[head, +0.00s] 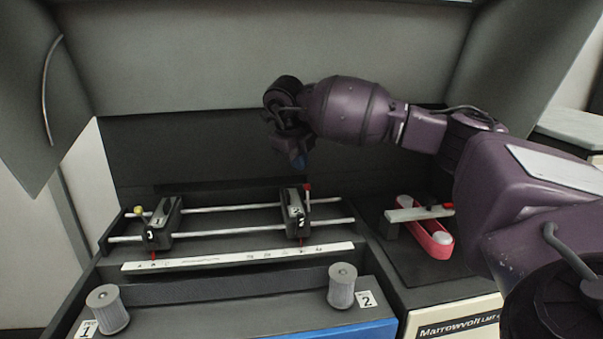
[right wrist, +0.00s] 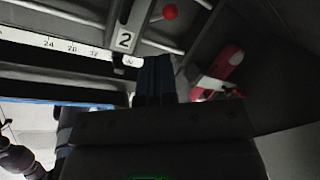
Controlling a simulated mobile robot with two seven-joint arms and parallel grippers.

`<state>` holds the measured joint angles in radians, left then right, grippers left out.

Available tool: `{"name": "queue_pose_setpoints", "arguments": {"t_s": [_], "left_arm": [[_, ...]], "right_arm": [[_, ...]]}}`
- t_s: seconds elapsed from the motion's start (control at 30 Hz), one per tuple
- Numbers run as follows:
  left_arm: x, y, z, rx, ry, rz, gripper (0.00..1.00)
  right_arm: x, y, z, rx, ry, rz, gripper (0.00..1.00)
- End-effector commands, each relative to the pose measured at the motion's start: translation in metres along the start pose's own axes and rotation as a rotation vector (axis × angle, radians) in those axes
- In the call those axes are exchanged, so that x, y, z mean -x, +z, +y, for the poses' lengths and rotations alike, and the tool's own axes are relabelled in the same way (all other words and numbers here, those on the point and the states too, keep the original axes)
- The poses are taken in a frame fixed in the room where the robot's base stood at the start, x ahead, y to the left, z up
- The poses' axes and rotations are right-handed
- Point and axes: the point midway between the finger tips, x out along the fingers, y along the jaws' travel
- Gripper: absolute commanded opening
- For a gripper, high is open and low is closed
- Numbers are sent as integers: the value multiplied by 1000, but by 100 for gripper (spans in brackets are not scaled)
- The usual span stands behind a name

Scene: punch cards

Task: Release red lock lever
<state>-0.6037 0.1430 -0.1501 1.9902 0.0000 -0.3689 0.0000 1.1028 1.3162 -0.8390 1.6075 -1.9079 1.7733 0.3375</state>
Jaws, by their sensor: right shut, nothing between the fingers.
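A small lever with a red ball (head: 307,187) stands on the far right side of the dark carriage marked 2 (head: 296,213). The red ball (right wrist: 170,12) also shows at the top of the right wrist view, beyond the fingertips and slightly right of them. My right gripper (head: 300,162) is above and behind that carriage in the head view, its blue fingertips close above the ball in the picture. In the right wrist view the fingers (right wrist: 153,75) are together and empty. I cannot tell whether they touch the lever. My left gripper is not in view.
Carriage 1 (head: 162,222), with a yellow ball (head: 138,210), sits left on the same two rails (head: 230,208). A white scale strip (head: 220,259) runs in front. Grey knobs 1 (head: 107,310) and 2 (head: 342,286) stand nearer. A pink belt device (head: 428,240) lies right.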

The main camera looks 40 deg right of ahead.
Motion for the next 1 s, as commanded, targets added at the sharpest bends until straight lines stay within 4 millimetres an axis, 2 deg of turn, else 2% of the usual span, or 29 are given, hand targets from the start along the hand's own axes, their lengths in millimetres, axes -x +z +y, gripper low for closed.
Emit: {"name": "queue_pose_setpoints", "arguments": {"t_s": [0.1, 0.33, 0.5, 1.0], "left_arm": [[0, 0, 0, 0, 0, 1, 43], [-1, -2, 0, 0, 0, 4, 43], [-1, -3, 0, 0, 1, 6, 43], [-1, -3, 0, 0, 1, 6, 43]], "right_arm": [[23, 1, 0, 0, 0, -4, 0], [50, 0, 0, 0, 1, -1, 0], [56, 0, 0, 0, 1, 0, 0], [56, 0, 0, 0, 1, 0, 0]]}}
